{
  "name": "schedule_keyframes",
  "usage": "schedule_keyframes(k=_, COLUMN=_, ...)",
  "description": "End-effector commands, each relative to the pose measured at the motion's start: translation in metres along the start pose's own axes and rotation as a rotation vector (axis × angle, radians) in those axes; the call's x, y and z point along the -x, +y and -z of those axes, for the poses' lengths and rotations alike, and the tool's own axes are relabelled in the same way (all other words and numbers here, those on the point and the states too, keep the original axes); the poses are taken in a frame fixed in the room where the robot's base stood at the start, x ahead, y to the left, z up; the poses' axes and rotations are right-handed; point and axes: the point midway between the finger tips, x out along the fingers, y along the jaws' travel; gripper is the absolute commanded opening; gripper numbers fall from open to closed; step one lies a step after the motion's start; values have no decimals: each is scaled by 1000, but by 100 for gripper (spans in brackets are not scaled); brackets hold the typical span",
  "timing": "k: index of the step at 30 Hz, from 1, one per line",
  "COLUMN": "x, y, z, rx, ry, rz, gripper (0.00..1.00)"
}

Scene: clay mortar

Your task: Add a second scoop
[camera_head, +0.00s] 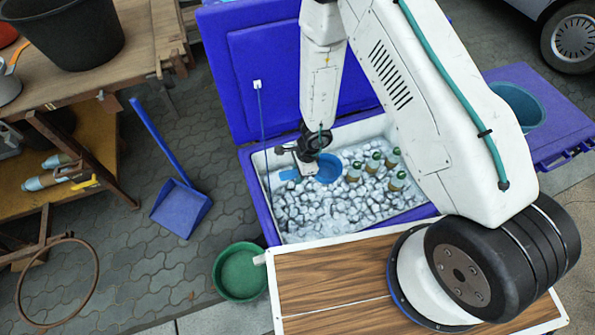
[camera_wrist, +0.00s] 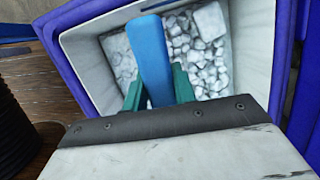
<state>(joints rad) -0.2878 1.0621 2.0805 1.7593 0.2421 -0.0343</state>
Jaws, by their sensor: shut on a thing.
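The blue scoop (camera_head: 328,168) is in the open cooler (camera_head: 262,203), its round bowl over the ice near the back wall. I cannot tell whether the bowl touches the ice, and I see no ice in it. My gripper (camera_head: 300,170) is shut on the scoop's handle. In the wrist view my gripper's green fingers (camera_wrist: 158,88) clasp the blue handle (camera_wrist: 150,50), which points toward the ice; the bowl is not visible there. Ice cubes (camera_head: 310,212) fill the cooler, and several green-capped bottles (camera_head: 397,181) stand in the ice to the right of the scoop.
The cooler's blue lid (camera_head: 262,75) stands open behind. A green bucket (camera_head: 240,273) is on the paving at front left. A wood-topped surface (camera_head: 325,285) lies in front. A blue dustpan (camera_head: 182,208) is left. A teal tub (camera_head: 520,104) sits on the purple side table at right.

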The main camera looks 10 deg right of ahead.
Motion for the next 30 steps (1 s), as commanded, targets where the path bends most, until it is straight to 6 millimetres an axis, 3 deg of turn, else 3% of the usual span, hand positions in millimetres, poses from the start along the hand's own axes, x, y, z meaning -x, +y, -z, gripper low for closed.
schedule_keyframes(k=30, x=-109, y=1, z=30, rx=-1, ry=-80, rz=0, gripper=0)
